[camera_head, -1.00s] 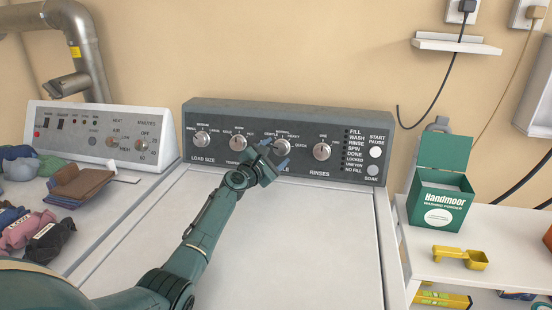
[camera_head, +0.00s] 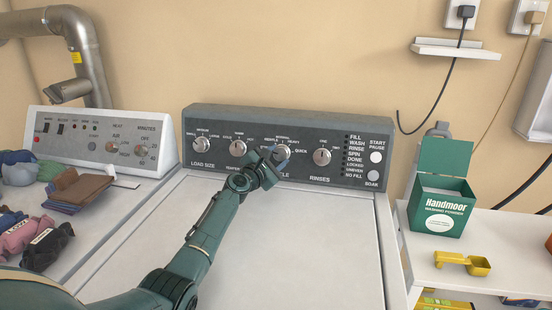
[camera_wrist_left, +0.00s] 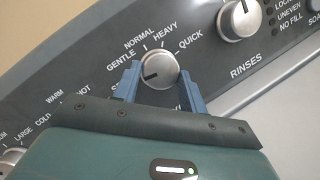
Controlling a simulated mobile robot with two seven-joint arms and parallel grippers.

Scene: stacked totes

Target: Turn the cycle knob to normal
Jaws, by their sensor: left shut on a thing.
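The cycle knob (camera_head: 282,148) is a round silver dial on the dark washer panel (camera_head: 350,117), third from the left. My left gripper (camera_head: 276,153) is at this knob, with its arm reaching up over the washer lid. In the left wrist view the knob (camera_wrist_left: 160,68) sits between the two blue fingers of the left gripper (camera_wrist_left: 161,85), which are shut on its sides. The knob's dark mark points to the lower left, away from the NORMAL label (camera_wrist_left: 139,37) above it. GENTLE, HEAVY and QUICK are also readable; another label is partly hidden by a finger. My right gripper is not visible.
The rinses knob (camera_head: 322,156) is close on the right, the temperature knob (camera_head: 238,146) on the left. A dryer panel (camera_head: 95,138) and folded clothes (camera_head: 75,188) are at the left.

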